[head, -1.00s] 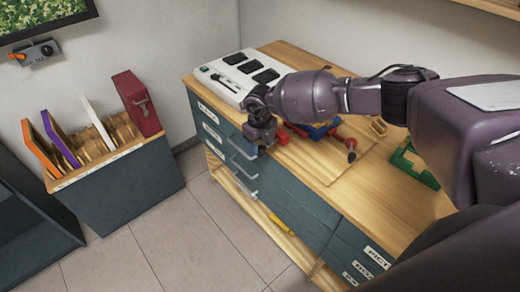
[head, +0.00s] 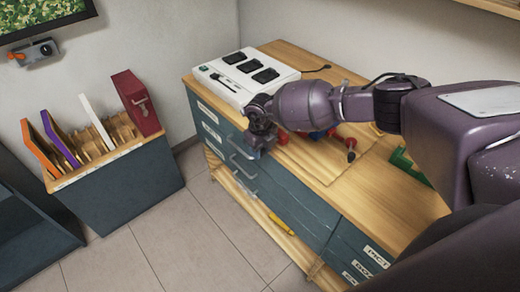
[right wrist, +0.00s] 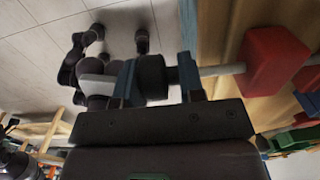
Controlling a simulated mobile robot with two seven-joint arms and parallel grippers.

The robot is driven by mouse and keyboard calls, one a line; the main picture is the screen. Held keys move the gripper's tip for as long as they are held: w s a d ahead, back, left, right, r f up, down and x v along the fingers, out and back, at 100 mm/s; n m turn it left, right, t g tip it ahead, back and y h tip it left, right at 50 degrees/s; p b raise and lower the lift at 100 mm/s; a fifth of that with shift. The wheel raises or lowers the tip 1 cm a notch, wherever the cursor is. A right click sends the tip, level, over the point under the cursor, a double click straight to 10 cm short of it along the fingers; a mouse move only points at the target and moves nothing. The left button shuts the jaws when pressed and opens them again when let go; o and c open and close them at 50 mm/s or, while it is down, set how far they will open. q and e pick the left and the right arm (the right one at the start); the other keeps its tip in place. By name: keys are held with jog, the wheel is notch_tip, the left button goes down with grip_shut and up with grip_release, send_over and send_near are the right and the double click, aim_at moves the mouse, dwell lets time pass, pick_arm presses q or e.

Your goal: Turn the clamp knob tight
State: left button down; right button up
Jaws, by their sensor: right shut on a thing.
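My right gripper (head: 262,142) is at the front edge of the wooden workbench top (head: 385,195). In the right wrist view its fingers (right wrist: 155,85) are shut on a dark round clamp knob (right wrist: 152,76), one finger on each side. A pale rod (right wrist: 220,70) runs from the knob to a red clamp block (right wrist: 272,60). In the head view, red clamp parts (head: 283,138) show beside the gripper, with a bit of blue behind the forearm. The gripper hides the held knob there. Another dark-ended handle (head: 351,156) stands to the right. My left gripper is not in view.
A white charger-like box (head: 225,88) with black slots sits at the bench's left end. A green object (head: 408,168) lies partly behind my arm. Labelled drawers with handles (head: 243,167) are below. A rack with a red case (head: 136,103) stands left; the floor between is clear.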

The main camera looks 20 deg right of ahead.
jog(key=shift+s+a, duration=0.2)
jog(key=shift+a, duration=0.1)
